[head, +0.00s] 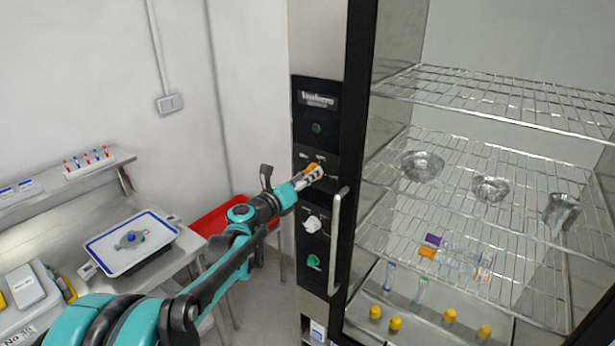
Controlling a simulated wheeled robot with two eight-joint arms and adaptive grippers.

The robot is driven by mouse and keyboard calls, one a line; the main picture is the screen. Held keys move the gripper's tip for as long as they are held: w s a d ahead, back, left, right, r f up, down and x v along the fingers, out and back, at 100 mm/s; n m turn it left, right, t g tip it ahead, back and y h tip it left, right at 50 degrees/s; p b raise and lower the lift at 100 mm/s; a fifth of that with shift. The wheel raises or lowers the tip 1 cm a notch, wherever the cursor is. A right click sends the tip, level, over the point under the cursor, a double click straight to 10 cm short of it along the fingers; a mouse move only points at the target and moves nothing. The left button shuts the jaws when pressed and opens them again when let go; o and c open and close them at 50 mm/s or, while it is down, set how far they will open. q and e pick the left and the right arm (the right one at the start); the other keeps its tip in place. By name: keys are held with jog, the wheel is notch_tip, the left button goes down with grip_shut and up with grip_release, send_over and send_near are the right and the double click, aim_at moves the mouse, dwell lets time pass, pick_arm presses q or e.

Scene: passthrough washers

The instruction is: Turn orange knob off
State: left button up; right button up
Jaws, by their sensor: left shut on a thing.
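The orange knob (311,168) is on the black control panel (318,136) of the tall steel cabinet, beside its glass-like window. My left gripper (313,174) reaches in from the left and is shut on the orange knob. Its fingers cover much of the knob, so the knob's pointer and exact angle cannot be told. A white knob (312,224) and a green knob (313,262) sit lower on the same panel, and a dark green round button (317,128) sits above. My right gripper does not show.
A vertical door handle (335,240) stands just right of the lower knobs. Wire shelves (470,150) inside the cabinet hold metal bowls, a beaker and tubes. A steel bench (60,225) with a tray (131,243) is at left, and a red bin (215,217) stands behind my arm.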

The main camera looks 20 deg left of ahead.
pick_arm(q)
jog(key=o, duration=1.1)
jog(key=shift+o, duration=0.2)
jog(key=v, duration=1.2)
